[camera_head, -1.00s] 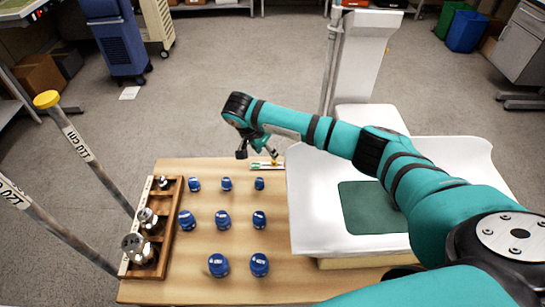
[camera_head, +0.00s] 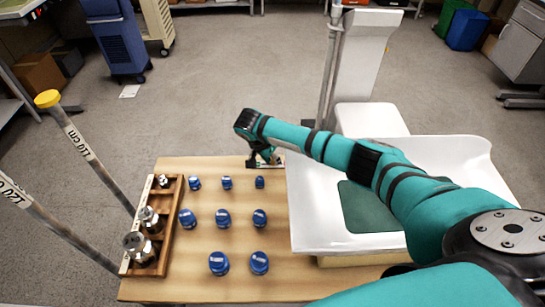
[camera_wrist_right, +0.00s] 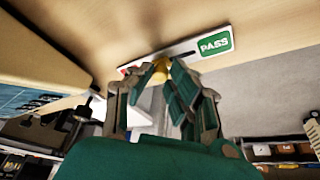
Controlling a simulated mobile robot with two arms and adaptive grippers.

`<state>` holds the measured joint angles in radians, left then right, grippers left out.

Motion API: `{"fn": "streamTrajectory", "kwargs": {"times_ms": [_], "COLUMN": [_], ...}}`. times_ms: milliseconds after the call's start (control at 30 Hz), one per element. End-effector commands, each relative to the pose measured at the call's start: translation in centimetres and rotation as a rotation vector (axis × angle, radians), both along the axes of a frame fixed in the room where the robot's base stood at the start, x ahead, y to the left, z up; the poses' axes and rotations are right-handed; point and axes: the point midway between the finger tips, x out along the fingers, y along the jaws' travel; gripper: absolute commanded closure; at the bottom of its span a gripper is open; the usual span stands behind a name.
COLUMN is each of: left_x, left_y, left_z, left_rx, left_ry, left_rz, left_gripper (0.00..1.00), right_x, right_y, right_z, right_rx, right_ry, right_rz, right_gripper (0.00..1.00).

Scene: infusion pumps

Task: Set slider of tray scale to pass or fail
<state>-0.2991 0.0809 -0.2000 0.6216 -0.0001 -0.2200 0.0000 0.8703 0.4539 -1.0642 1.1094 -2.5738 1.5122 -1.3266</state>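The slider plate (camera_head: 279,163) lies at the far edge of the wooden table, mostly hidden by my right gripper (camera_head: 263,160) in the head view. In the right wrist view the white plate (camera_wrist_right: 190,48) shows a green PASS field (camera_wrist_right: 214,45) at its right end and a bit of red at its left end. A yellow slider knob (camera_wrist_right: 160,68) stands nearer the red end. My right gripper (camera_wrist_right: 163,67) has its fingertips close together at the knob; whether they are clamped on it is unclear. The left gripper is out of view.
The white tray scale (camera_head: 465,157) with a green mat (camera_head: 365,207) stands right of the plate, under my right arm. A wooden rack (camera_head: 166,242) with metal weights is at the left.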

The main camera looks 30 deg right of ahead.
Motion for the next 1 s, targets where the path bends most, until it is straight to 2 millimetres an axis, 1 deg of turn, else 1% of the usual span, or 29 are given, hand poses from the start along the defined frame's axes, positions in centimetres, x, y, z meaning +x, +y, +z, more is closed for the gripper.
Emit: {"fn": "streamTrajectory", "kwargs": {"times_ms": [33,100,467,567,700,967,1000], "left_x": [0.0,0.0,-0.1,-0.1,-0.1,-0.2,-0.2], "left_y": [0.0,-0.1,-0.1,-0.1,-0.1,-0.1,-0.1], "left_z": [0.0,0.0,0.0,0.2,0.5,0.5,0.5], "left_rx": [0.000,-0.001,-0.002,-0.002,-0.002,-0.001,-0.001], "left_ry": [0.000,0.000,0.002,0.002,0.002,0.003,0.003], "left_rz": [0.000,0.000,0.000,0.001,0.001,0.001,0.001], "left_gripper": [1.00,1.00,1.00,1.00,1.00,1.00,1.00], "right_x": [0.0,0.0,0.0,-0.3,-1.1,-1.3,-1.3], "right_y": [0.0,0.0,-0.1,-1.0,-2.8,-3.0,-3.0], "right_z": [0.0,0.0,0.1,0.2,0.2,0.1,0.1], "right_rx": [-0.001,-0.001,-0.001,-0.002,-0.004,-0.004,-0.004], "right_ry": [-0.001,-0.001,-0.002,-0.003,-0.002,-0.001,0.000], "right_rz": [0.000,0.000,-0.001,-0.001,-0.002,-0.002,-0.003], "right_gripper": [0.93,1.00,1.00,1.00,1.00,1.00,0.82]}}
